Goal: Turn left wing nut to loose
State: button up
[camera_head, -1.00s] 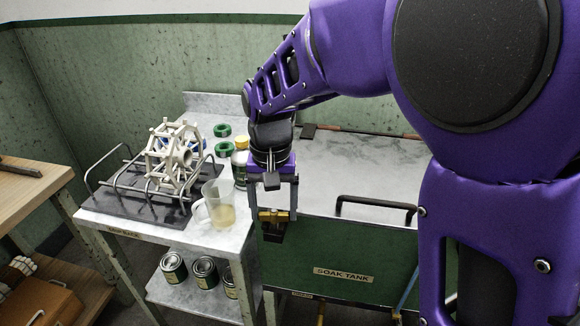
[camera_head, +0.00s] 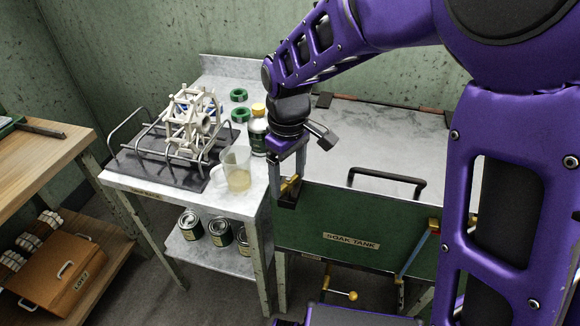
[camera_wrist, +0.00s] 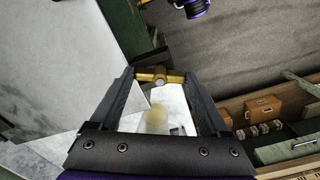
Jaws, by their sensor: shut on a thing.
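The left wing nut (camera_head: 289,185) is brass and sits at the upper left front of the green soak tank (camera_head: 345,222), just below the lid edge. My gripper (camera_head: 286,190) points down and is shut on it. In the wrist view, the brass wing nut (camera_wrist: 160,75) lies crosswise between my two fingertips (camera_wrist: 160,79). In the head view it looks tilted and is partly hidden by the fingers. How far it is loosened I cannot tell.
The grey tank lid (camera_head: 390,140) has a black handle (camera_head: 387,180). Another brass fitting (camera_head: 433,225) is at the tank's right front. Close on the left, a side table holds a beaker (camera_head: 238,170), a bottle (camera_head: 258,132) and a rack with a white frame (camera_head: 190,125).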

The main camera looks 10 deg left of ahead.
aim_at(288, 180)
jog(key=n+p, duration=0.2)
jog(key=n, duration=0.3)
dwell(0.6)
jog(key=o, duration=1.2)
jog(key=shift+r, duration=0.15)
notch_tip(288, 180, up, 17)
jog(key=shift+r+p, duration=0.1)
jog(key=shift+p, duration=0.75)
